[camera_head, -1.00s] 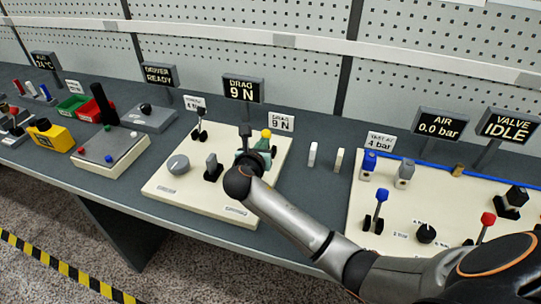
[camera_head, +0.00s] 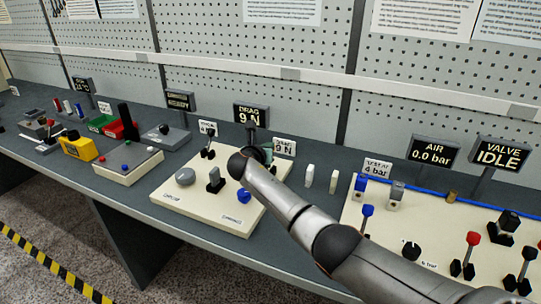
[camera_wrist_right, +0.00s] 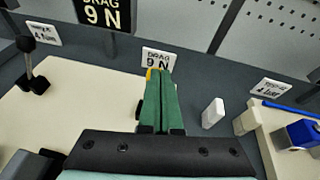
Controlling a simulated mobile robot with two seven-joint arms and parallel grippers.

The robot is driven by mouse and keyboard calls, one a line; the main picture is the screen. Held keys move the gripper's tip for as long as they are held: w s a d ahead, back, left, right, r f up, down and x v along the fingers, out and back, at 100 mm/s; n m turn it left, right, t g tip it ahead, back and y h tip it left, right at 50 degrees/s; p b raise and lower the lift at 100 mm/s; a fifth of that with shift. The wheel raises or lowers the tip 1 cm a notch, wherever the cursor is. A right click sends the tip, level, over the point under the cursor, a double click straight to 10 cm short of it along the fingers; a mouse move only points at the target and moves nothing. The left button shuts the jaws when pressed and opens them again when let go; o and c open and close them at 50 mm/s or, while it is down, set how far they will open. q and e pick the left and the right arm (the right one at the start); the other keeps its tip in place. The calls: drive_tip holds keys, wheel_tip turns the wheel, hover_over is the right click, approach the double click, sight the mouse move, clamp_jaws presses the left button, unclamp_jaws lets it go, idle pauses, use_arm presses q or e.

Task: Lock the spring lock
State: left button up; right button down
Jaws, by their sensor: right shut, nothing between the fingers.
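My right gripper (camera_head: 268,152) is over the back right part of the cream panel (camera_head: 172,212) under the "DRAG 9 N" display (camera_head: 251,115). In the right wrist view its green fingers (camera_wrist_right: 161,76) are shut together with nothing between them. A bit of yellow (camera_wrist_right: 150,73) shows beside the fingertips; the rest is hidden behind them. The panel bears a grey dial (camera_head: 185,176), a black toggle (camera_head: 215,182), a blue knob (camera_head: 244,196) and a black lever (camera_head: 207,147). I cannot tell which part is the spring lock. My left gripper is not in view.
A white upright block (camera_head: 309,176) stands right of the panel; it also shows in the right wrist view (camera_wrist_right: 213,113). The air and valve panel (camera_head: 385,222) with several levers is farther right. Black, red, green and yellow items stand left.

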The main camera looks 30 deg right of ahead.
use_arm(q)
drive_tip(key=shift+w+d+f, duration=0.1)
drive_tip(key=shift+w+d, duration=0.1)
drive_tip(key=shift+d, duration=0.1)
use_arm(e)
drive_tip(key=shift+w+d, duration=1.25)
drive_tip(key=shift+d, duration=0.1)
